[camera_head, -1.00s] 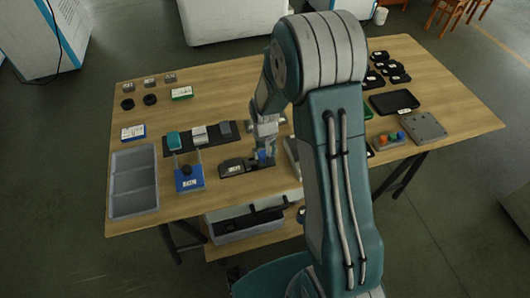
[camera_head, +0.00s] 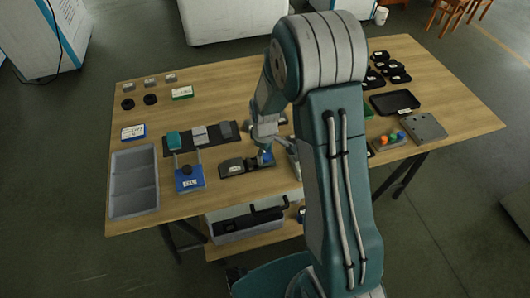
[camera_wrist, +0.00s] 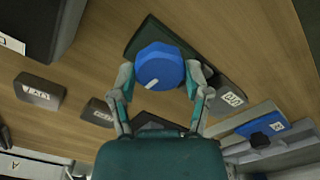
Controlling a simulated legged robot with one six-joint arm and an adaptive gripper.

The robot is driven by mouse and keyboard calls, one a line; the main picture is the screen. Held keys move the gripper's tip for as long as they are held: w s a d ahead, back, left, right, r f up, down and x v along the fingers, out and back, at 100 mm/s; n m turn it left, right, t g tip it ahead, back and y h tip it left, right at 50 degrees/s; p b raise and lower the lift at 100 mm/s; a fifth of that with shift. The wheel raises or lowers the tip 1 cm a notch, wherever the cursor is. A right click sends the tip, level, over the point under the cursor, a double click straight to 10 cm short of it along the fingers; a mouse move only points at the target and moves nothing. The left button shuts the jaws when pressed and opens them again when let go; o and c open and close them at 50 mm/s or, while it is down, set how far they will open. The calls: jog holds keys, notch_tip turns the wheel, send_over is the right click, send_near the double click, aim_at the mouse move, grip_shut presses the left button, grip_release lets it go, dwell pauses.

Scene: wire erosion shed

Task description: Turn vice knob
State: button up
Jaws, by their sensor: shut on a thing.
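The vice (camera_head: 232,167) is a dark block on a dark base near the front edge of the table, left of my arm. Its blue knob (camera_head: 266,158) is at its right end. In the wrist view the knob (camera_wrist: 158,66) is a round blue cap with a white line pointing to the lower left. My gripper (camera_wrist: 160,74) has one finger on each side of the knob and is shut on it. In the head view my gripper (camera_head: 264,145) is at the knob, and my arm covers part of the table.
A blue-based fixture (camera_head: 188,178) stands left of the vice, and a grey divided tray (camera_head: 113,185) lies at the left edge. A plate with coloured knobs (camera_head: 389,141) and a black tray (camera_head: 393,102) are on the right.

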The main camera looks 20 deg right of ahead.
jog(key=shift+w+r+n, duration=0.1)
jog(key=shift+w+n, duration=0.1)
jog(key=shift+n, duration=0.2)
jog(key=o, duration=1.1)
jog(key=shift+o, duration=0.2)
jog(key=shift+a, duration=0.1)
jog(key=shift+s, duration=0.1)
notch_tip(320, 180, up, 12)
